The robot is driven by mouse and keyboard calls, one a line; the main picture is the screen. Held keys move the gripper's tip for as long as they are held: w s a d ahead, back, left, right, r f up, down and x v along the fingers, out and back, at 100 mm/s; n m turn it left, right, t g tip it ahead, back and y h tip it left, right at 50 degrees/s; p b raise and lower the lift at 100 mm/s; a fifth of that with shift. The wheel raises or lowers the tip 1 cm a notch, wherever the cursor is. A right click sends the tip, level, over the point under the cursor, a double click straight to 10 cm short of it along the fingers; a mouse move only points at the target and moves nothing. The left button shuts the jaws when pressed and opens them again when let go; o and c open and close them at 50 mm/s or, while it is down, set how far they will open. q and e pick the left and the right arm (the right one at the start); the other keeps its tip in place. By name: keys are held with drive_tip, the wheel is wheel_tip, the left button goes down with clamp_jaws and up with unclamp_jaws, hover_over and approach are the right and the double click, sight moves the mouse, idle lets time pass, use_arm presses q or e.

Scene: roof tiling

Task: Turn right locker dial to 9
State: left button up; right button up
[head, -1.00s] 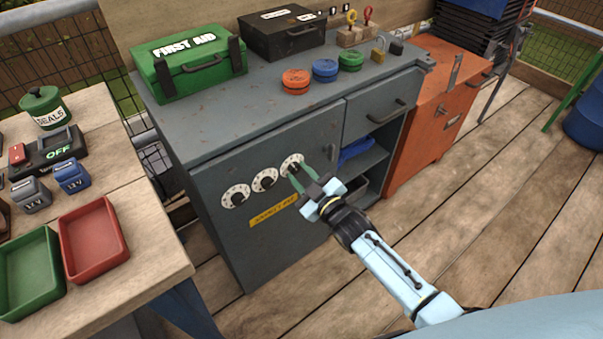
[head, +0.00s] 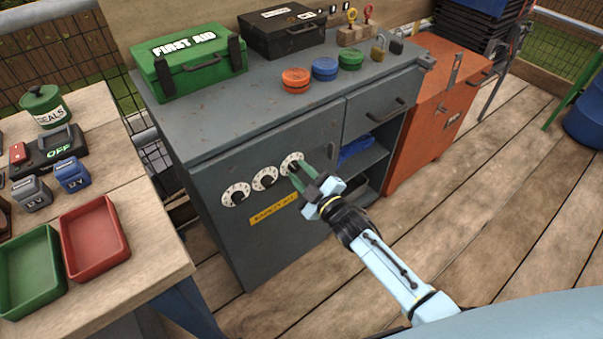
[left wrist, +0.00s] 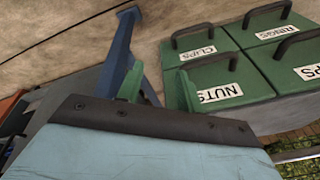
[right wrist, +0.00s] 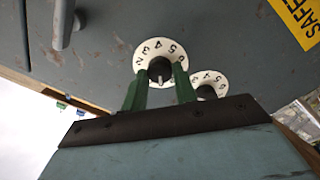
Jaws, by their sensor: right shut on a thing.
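The right locker dial (head: 287,158) is a white numbered disc with a black knob on the grey locker door (head: 270,236). It also shows in the right wrist view (right wrist: 150,48), with 2 to 6 readable on its far rim. My right gripper (head: 298,172) has its green fingers on either side of the knob (right wrist: 160,66), shut on it. A pale pointer mark on the knob faces the wrist; the numbers on that near side are hard to read.
Two more dials, middle (head: 265,179) and left (head: 235,195), sit beside the right one, above a yellow label (head: 274,210). A door handle (right wrist: 62,22) is close by. Green bins (left wrist: 215,85) stand near my left gripper.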

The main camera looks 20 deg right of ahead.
drive_tip(key=o, duration=1)
drive_tip(key=shift+s, duration=0.1)
drive_tip(key=shift+s+d, duration=0.15)
drive_tip(key=shift+s, duration=0.15)
use_arm(q)
drive_tip(key=s+a+f+p, duration=0.2)
drive_tip(key=s+f+p, duration=0.1)
drive_tip(key=s+f, duration=0.2)
drive_tip(key=shift+a+f+g, duration=0.15)
drive_tip(key=shift+f+g, duration=0.15)
drive_tip(key=shift+f, duration=0.6)
use_arm(e)
drive_tip(key=v, duration=1.2)
drive_tip(key=shift+s+d, duration=0.15)
drive_tip(key=shift+s, duration=0.1)
